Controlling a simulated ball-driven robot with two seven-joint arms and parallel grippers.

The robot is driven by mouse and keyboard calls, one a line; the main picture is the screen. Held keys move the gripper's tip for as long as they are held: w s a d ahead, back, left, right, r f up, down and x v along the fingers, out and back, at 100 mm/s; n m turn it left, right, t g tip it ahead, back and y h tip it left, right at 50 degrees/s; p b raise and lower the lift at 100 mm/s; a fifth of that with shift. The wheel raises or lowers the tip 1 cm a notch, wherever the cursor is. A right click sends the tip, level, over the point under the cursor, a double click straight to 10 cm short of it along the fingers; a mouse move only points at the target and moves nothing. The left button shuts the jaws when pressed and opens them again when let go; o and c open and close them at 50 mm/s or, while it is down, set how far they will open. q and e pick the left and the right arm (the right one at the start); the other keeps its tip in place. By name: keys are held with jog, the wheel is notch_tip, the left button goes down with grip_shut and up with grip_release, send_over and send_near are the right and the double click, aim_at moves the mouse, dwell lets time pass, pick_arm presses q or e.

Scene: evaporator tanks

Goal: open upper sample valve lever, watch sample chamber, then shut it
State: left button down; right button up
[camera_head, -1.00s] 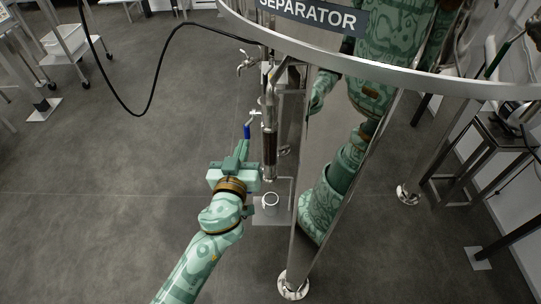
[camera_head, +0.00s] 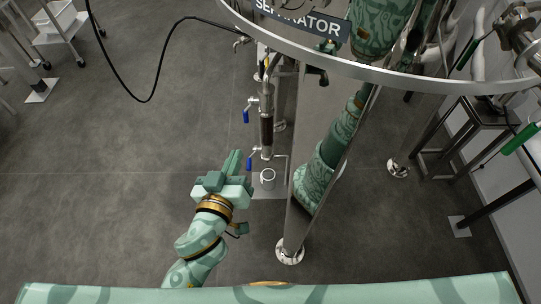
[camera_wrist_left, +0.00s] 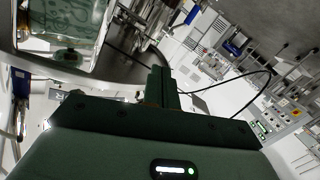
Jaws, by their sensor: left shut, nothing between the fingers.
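The upper sample valve lever (camera_head: 246,116) is blue and hangs down on the left of the sampling pipe in the head view. The sample chamber (camera_head: 267,132) is a narrow upright cylinder that looks dark brown. A second blue lever (camera_head: 250,163) sits below it. My left gripper (camera_head: 235,162) is shut and empty, below and left of the upper lever and apart from it, close to the lower lever. Its closed fingers show in the left wrist view (camera_wrist_left: 163,88). My right gripper is not in view.
A pale cup (camera_head: 267,175) stands under the chamber. The ring of the separator (camera_head: 400,75) and its metal legs (camera_head: 290,245) are to the right. Its shiny wall appears to reflect my arm. A black hose (camera_head: 155,75) loops at upper left.

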pick_arm(q)
jog(key=s+d+r+n+t+h+b, duration=0.4)
jog(key=d+r+n+h+b, duration=0.2)
jog(key=n+h, duration=0.4)
jog(key=shift+d+r+n+t+h+b, duration=0.3)
jog(key=shift+d+r+n+h+b, duration=0.15)
jog(key=shift+d+r, duration=0.3)
jog(key=shift+d+f, duration=0.1)
jog(key=shift+f, duration=0.05)
